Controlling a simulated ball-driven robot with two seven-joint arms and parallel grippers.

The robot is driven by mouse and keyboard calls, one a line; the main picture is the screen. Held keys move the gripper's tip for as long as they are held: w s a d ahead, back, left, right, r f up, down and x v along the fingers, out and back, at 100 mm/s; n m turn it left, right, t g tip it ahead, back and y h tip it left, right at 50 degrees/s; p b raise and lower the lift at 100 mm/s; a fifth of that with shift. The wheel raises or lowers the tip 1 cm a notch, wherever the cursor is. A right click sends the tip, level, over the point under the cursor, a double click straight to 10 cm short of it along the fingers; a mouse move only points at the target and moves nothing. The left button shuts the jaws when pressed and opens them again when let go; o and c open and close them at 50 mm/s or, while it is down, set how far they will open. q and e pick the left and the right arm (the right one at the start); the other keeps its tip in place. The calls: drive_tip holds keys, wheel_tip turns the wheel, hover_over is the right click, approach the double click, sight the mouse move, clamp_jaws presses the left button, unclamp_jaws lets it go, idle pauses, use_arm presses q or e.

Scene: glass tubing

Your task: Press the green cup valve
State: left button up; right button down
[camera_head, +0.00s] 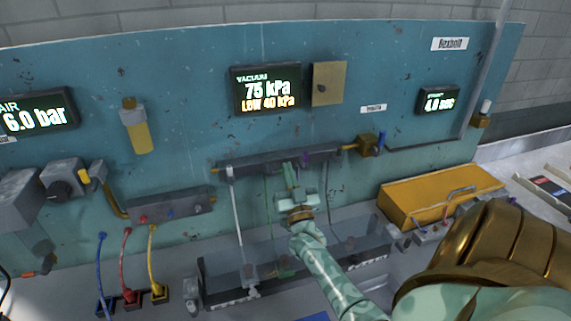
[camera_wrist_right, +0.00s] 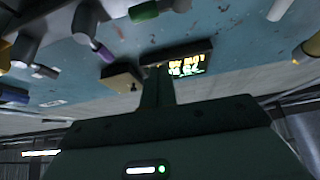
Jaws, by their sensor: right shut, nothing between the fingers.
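The vacuum manifold (camera_head: 250,164) is a dark bar on the teal panel, below the vacuum display. A thin green line (camera_head: 267,190) hangs from it, and a purple fitting (camera_head: 305,157) sits to the right. I cannot make out the green valve clearly in the head view. In the right wrist view a green cylindrical part (camera_wrist_right: 145,10) shows at the top edge, with a purple-tipped one (camera_wrist_right: 101,47) to its left. My right gripper (camera_head: 289,170) is shut and empty, its tips close to the manifold; its fingers also show in the wrist view (camera_wrist_right: 157,85). My left gripper is not in view.
The vacuum display (camera_head: 267,88) reads 75 kPa and LOW 40 kPa. A clear-walled tray (camera_head: 225,290) stands below the manifold, under my right forearm. A yellow case (camera_head: 435,195) is to the right. Blue, red and yellow hoses (camera_head: 127,265) stand at the left.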

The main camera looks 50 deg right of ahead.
drive_tip(key=b+v, duration=0.1)
drive_tip(key=v, duration=0.6)
drive_tip(key=shift+f, duration=0.4)
drive_tip(key=shift+d, duration=0.1)
